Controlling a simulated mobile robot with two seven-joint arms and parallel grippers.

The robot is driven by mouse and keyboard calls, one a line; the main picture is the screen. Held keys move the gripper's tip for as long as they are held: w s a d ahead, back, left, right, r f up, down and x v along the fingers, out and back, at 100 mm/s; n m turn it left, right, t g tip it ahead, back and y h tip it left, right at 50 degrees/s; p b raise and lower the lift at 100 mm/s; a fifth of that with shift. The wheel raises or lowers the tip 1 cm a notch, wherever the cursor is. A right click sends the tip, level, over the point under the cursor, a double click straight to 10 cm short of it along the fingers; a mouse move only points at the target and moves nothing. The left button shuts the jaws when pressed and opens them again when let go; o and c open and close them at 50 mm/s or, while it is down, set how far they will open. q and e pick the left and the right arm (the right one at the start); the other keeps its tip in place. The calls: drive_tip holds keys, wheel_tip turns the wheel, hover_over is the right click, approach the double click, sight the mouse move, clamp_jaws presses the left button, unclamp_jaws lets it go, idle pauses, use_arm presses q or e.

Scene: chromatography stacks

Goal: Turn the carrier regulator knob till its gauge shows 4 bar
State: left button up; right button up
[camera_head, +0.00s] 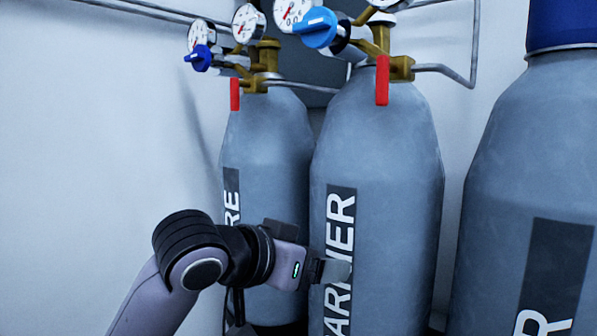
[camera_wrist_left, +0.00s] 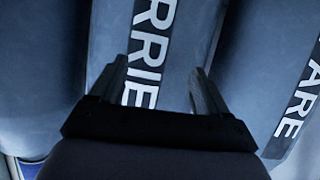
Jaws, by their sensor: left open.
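The carrier cylinder (camera_head: 392,170) is the middle grey bottle, with a black label of white letters. It also shows in the left wrist view (camera_wrist_left: 186,45). Its blue regulator knob (camera_head: 316,27) is at the top, beside a white gauge (camera_head: 290,10) that is cut off by the picture's top edge; I cannot read its value. My left gripper (camera_head: 335,271) is in front of the lower label, well below the knob. In the left wrist view the gripper (camera_wrist_left: 158,88) has its fingers apart with nothing between them. My right gripper is not in view.
A spare cylinder (camera_head: 270,150) with its own dark blue knob (camera_head: 199,58) and gauges stands left. Another cylinder (camera_head: 490,190) with a blue top stands right. Red levers (camera_head: 382,80) hang below the regulators. Metal pipes (camera_head: 450,70) run behind. A bare wall fills the left.

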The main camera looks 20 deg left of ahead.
use_arm(q)
drive_tip(key=s+r+t, duration=0.1)
drive_tip(key=s+r, duration=0.1)
drive_tip(key=r, duration=0.7)
drive_tip(key=s+r+t, duration=0.1)
drive_tip(key=s+r, duration=0.1)
drive_tip(key=r, duration=0.7)
drive_tip(key=t+h, duration=0.1)
drive_tip(key=t, duration=0.2)
approach(307, 20)
drive_tip(key=w, duration=0.1)
drive_tip(key=x, duration=0.7)
drive_tip(key=shift+w+d, duration=0.15)
drive_tip(key=shift+d, duration=0.1)
drive_tip(key=c, duration=1.1)
